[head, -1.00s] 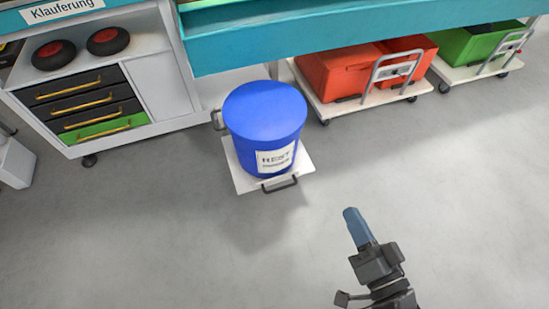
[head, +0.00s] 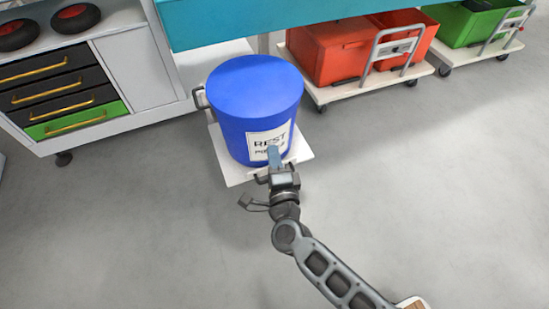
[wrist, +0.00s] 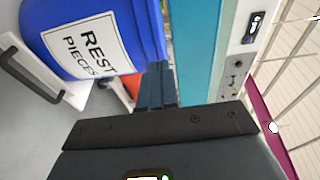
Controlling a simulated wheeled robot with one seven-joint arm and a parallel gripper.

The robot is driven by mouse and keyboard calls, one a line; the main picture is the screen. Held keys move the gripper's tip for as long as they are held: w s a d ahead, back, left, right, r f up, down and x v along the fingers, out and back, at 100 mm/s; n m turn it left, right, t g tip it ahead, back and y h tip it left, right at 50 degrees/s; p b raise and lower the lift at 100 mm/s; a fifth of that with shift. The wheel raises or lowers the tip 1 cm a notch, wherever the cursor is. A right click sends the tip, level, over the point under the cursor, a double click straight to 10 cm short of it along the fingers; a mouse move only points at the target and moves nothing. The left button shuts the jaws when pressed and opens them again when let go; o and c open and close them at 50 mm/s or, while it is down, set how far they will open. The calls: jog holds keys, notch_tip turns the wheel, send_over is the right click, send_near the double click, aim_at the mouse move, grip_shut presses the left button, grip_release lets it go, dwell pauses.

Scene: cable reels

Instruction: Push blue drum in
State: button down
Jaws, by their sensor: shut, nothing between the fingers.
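The blue drum (head: 254,100) stands upright on a small white platform (head: 236,172) on the floor, in front of the teal-edged bench. Its white label reads "REST PIECES", and the drum also shows at the upper left of the wrist view (wrist: 125,25). My gripper (head: 275,153) is shut and empty at the drum's front, over the label's lower part. In the wrist view its blue fingers (wrist: 156,85) lie just right of the drum. I cannot tell whether they touch it. The platform's dark front handle (wrist: 30,75) is partly hidden by my gripper in the head view.
A cabinet with black and green drawers (head: 60,95) stands left of the drum. Red crates (head: 335,52) on a white trolley and a green crate (head: 475,25) stand to the right. The teal bench (head: 290,20) runs behind. The grey floor in front is clear.

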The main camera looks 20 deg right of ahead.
aim_at(265, 117)
jog(key=w+b, duration=0.1)
jog(key=w, duration=0.2)
jog(key=w+d+b, duration=0.1)
jog(key=w, duration=0.2)
jog(key=w+b, duration=0.1)
jog(key=w, duration=0.2)
jog(key=shift+d+f, duration=0.15)
jog(key=shift+d, duration=0.25)
jog(key=shift+w+d+b, duration=0.15)
jog(key=shift+w+b, duration=0.15)
jog(key=shift+w, duration=0.4)
jog(key=shift+w, duration=0.1)
